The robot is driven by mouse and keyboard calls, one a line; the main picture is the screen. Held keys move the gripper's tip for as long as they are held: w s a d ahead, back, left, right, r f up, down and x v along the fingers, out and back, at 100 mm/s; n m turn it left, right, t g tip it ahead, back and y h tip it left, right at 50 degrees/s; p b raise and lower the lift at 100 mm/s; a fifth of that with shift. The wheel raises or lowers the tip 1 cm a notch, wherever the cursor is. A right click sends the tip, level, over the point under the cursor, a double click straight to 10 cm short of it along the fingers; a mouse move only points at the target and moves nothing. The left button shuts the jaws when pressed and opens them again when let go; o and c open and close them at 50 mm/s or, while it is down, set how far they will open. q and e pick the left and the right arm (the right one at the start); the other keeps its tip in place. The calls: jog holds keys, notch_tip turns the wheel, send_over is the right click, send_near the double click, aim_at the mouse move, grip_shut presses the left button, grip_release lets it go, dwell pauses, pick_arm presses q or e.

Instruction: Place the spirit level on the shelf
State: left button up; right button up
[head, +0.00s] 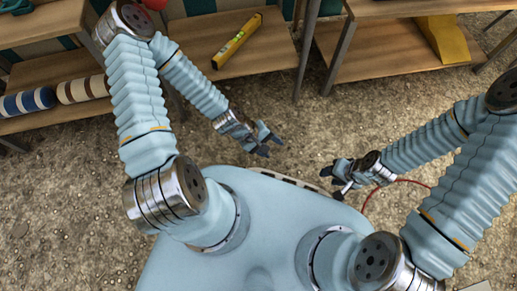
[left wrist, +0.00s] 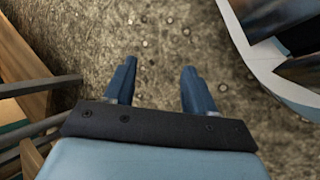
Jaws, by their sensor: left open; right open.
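The spirit level (head: 237,41) is a yellow bar with green vials. In the head view it lies at a slant on a wooden shelf board (head: 262,62) at the top centre. My left gripper (head: 270,140) is open and empty over the gravel floor, below and to the right of the level. Its two blue fingers stand apart in the left wrist view (left wrist: 155,85), with only floor between them. My right gripper (head: 332,178) is open over the floor in front of my base, well away from the level. No hand touches the level.
Striped rolls (head: 80,90) lie on a lower board at the left. A second wooden rack (head: 385,60) at the upper right holds a yellow wedge-shaped thing (head: 442,40). Metal posts stand between the racks. A red cable (head: 400,183) shows by my right arm. The gravel floor between is clear.

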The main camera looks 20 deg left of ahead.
pick_arm(q)
jog(key=shift+s+a+f+m+g+y, duration=0.15)
jog(key=shift+s+a+m+y, duration=0.35)
jog(key=shift+m, duration=0.8)
jog(key=shift+s+a+m+g+y, duration=0.3)
jog(key=shift+s+a+m, duration=0.2)
jog(key=shift+m, duration=0.8)
jog(key=shift+s+a+f+m+g+y, duration=0.15)
jog(key=shift+s+a+m+y, duration=0.3)
jog(key=shift+m, duration=0.85)
